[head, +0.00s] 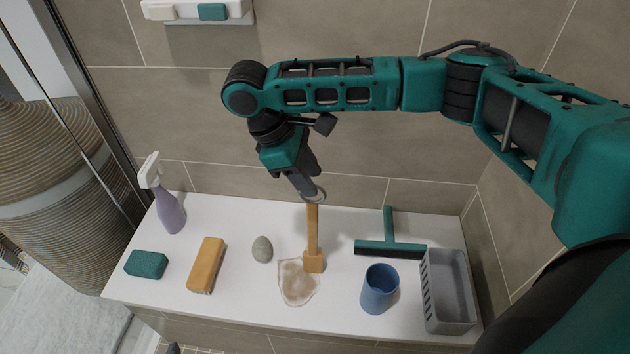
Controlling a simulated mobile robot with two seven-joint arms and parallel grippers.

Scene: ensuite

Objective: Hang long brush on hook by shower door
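The long brush (312,232) has a light wooden handle and a blocky wooden head. It lies on the white ledge, its head at the edge of a brownish wet patch. A pale ring shows at the far end of its handle. My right gripper (312,192) points down at that end, its fingertips at the ring. I cannot tell whether the fingers are closed on it. My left gripper is not in view. The shower door's metal frame (92,98) runs down the left side. I see no clear hook beside it.
On the white ledge (230,315) are a spray bottle (170,210), green sponge (146,264), wooden brush (206,264), stone (262,249), squeegee (390,247), blue cup (379,290) and grey basket (447,292). A white wall shelf (197,10) is above. Tiled wall stands behind.

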